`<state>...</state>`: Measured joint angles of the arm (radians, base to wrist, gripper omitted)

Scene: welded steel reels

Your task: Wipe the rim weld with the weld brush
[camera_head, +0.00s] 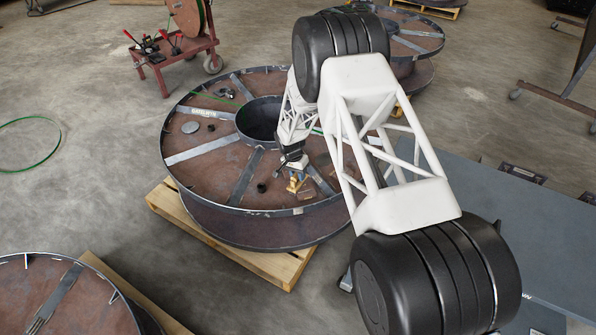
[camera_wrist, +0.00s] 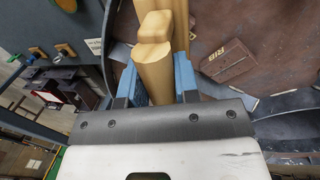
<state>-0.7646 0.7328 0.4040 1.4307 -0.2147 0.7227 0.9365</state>
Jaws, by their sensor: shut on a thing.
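The large steel reel (camera_head: 200,140) lies flat, with a rust-brown face, grey spokes and a raised dark hub (camera_head: 258,118). Its grey outer rim (camera_head: 225,207) runs round the edge; the weld itself is too small to make out. My gripper (camera_head: 292,163) is over the near right part of the reel face, inside the rim. It is shut on the weld brush (camera_head: 296,183), whose tan wooden body (camera_wrist: 155,75) shows between the blue fingers in the wrist view. The bristles are hidden, so I cannot tell whether they touch the reel.
A brown block with a light label (camera_wrist: 228,60) lies on the reel close to the brush. Small loose parts, including a grey disc (camera_head: 190,127), lie on the face. A wooden pallet (camera_head: 268,262) is under the reel. A red cart (camera_head: 180,62) and another reel (camera_head: 50,290) stand nearby.

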